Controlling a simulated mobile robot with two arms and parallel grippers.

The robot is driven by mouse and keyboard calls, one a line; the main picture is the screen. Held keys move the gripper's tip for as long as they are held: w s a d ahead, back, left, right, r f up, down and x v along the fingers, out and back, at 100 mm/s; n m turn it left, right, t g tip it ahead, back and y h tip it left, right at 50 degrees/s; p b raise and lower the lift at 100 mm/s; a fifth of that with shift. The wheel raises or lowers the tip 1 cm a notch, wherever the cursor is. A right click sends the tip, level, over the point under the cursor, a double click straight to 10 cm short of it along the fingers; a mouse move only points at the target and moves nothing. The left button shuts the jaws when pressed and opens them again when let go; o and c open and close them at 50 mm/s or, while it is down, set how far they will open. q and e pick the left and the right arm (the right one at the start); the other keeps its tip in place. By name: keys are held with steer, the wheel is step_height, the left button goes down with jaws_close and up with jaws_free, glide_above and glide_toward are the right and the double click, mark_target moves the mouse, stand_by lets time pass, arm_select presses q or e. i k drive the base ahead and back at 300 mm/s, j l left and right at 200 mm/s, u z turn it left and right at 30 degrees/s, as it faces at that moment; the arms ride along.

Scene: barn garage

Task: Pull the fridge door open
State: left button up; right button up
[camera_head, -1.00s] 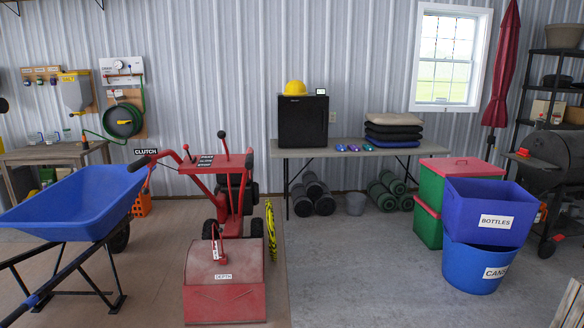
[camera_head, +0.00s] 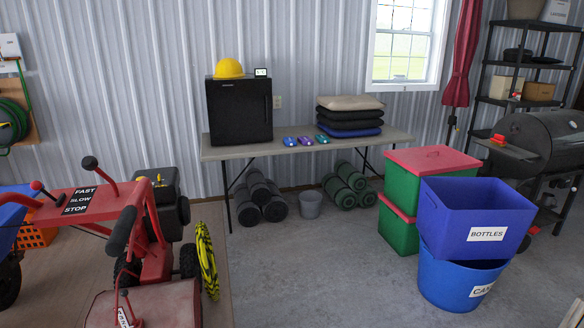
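A small black fridge (camera_head: 240,111) stands on the left part of a grey folding table (camera_head: 222,153) against the corrugated wall. Its door looks shut, and a handle shows near the right edge of its front. A yellow hard hat (camera_head: 229,69) and a small display (camera_head: 261,72) sit on top of it. Neither of my grippers is in view.
A red tiller (camera_head: 85,205) stands at the front left. Red-and-green boxes (camera_head: 403,190), a blue bottles bin (camera_head: 470,218) and a blue cans bin (camera_head: 445,279) stand at the right. The concrete floor (camera_head: 310,275) between them is clear.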

mark_target(240, 111)
steer(key=i+l+z, duration=0.1)
steer(key=i, duration=1.2)
steer(key=i+l+z, duration=0.1)
steer(key=i+l, duration=0.15)
steer(key=i, duration=1)
